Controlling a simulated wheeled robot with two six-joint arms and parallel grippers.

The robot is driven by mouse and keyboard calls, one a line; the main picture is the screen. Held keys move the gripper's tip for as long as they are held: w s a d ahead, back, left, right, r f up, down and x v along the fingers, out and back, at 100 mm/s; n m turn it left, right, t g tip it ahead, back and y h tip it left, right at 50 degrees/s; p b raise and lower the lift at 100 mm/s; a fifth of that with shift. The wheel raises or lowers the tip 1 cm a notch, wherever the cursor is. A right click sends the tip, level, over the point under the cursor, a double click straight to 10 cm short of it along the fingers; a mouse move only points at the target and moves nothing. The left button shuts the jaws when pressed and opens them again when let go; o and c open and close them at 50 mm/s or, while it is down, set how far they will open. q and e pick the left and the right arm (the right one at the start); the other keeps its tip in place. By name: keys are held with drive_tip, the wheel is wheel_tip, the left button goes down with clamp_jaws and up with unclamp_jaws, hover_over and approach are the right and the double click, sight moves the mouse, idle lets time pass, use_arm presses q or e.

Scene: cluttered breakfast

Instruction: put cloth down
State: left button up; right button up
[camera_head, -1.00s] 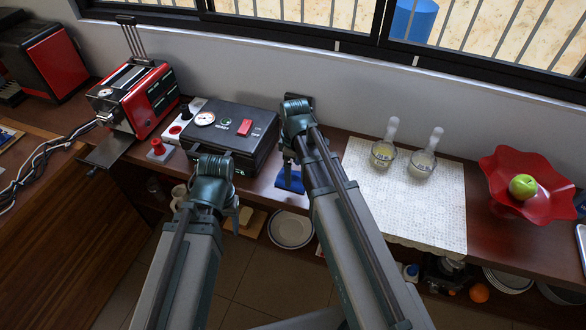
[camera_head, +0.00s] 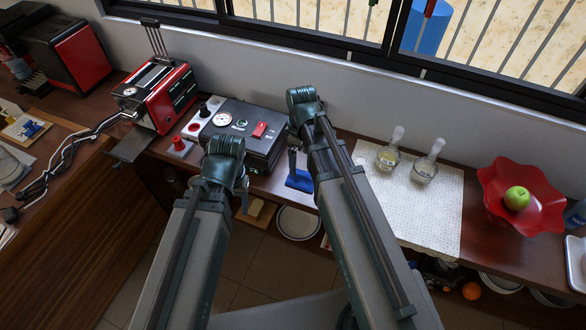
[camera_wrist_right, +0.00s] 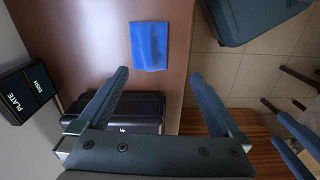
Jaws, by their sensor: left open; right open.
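The blue cloth (camera_head: 299,181) lies flat on the brown counter beside the black case. It also shows in the right wrist view (camera_wrist_right: 149,46), near the counter's edge, with nothing gripping it. My right gripper (camera_head: 293,163) is open and hangs just above the cloth in the head view. In the right wrist view its spread fingers (camera_wrist_right: 160,92) are empty and apart from the cloth. My left gripper (camera_head: 242,192) is open in front of the black case, near the counter's front edge. Its fingers are partly hidden by its own wrist.
The black case (camera_head: 240,132) and a red toaster (camera_head: 155,95) stand left of the cloth. A red bowl (camera_head: 490,205) holds a green apple (camera_head: 517,198). A shelf with plates (camera_head: 298,222) is below.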

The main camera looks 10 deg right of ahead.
drive_tip(key=s+a+m+h, duration=0.1)
drive_tip(key=s+a+m, duration=0.5)
drive_tip(key=s+a, duration=0.3)
drive_tip(key=s, duration=0.3)
drive_tip(key=shift+s, duration=0.25)
drive_tip(key=shift+d+r, duration=0.1)
